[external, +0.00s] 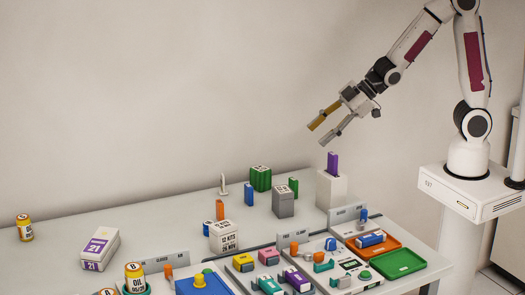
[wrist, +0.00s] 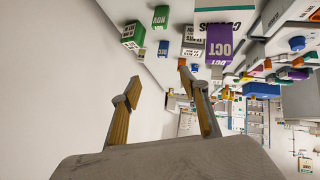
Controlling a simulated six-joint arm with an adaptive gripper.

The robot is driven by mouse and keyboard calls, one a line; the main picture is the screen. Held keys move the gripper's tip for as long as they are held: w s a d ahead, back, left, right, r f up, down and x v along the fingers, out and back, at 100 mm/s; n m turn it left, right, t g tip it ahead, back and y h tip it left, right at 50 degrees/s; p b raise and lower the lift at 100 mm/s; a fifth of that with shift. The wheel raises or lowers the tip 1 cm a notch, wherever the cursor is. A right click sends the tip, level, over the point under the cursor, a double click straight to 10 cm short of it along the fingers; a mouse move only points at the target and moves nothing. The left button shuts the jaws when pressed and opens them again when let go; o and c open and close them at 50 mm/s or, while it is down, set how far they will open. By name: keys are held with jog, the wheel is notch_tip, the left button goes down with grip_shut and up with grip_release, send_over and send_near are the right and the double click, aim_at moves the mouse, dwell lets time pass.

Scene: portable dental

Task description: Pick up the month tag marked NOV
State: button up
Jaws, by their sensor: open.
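The NOV tag is a small green upright tag. It shows upside down near the top of the wrist view (wrist: 160,15). My gripper (external: 316,135) is open and empty, high above the table and well above the tag. In the wrist view its two fingers (wrist: 158,72) are spread apart, with nothing between them.
A grey block (external: 284,205) and a green box (external: 261,178) stand close to the tag. A purple OCT tag (wrist: 220,45) stands on a tall white block (external: 331,190) to the right. Trays and small parts crowd the table's front. The air around my gripper is clear.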

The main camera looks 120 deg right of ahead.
jog(key=w+d+f+t+y, duration=0.1)
jog(key=w+d+f, duration=0.1)
jog(key=d+f, duration=0.35)
jog(key=t+y, duration=0.2)
send_near(292, 185)
jog(key=shift+w+d+f, duration=0.1)
jog(key=shift+w+d, duration=0.25)
jog(key=shift+w, duration=0.2)
jog(key=shift+w+d, duration=0.4)
jog(key=shift+w, duration=0.2)
jog(key=shift+s+f+t+y, duration=0.4)
jog(key=shift+s+f+t, duration=0.2)
jog(key=shift+f+t, duration=0.25)
jog(key=shift+w, duration=0.1)
jog(key=shift+x, duration=1.25)
jog(key=shift+a+f, duration=0.1)
jog(key=shift+f, duration=0.05)
jog(key=shift+x, duration=2.55)
jog(key=shift+a+f, duration=0.1)
jog(key=shift+a, duration=0.05)
